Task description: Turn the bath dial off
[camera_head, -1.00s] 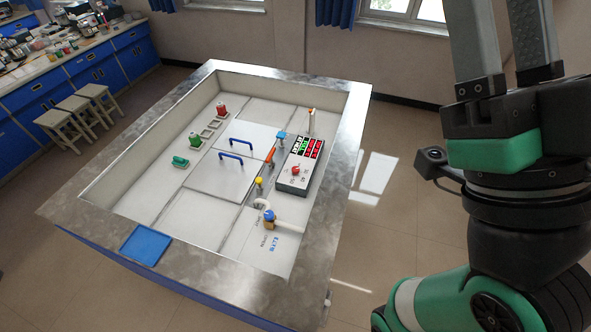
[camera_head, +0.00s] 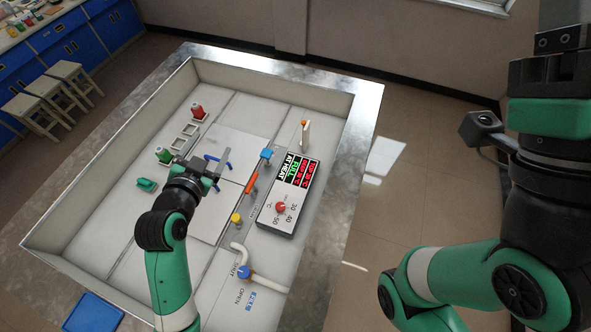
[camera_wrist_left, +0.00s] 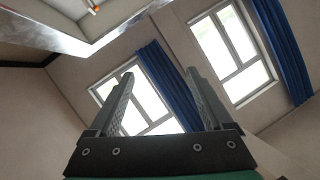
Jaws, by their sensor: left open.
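The bath dial (camera_head: 281,207) is a red knob on the grey control box (camera_head: 274,225), on the right side of the sunken bench basin. Numbers 30, 40 and 50 are printed around it, and the display (camera_head: 298,170) above reads "FULL" and "AT HEAT". My left gripper (camera_head: 219,172) is over the pale panels, left of the box and apart from the dial. In the left wrist view the jaws (camera_wrist_left: 157,95) are spread with nothing between them. The fingers point toward the windows. My right arm stands at the right edge; its gripper is out of view.
A blue-handled valve (camera_head: 243,272) on a white pipe, a yellow knob (camera_head: 236,219) and an orange lever (camera_head: 251,182) stand near the box. Red (camera_head: 197,111) and green (camera_head: 163,155) bottles stand at left.

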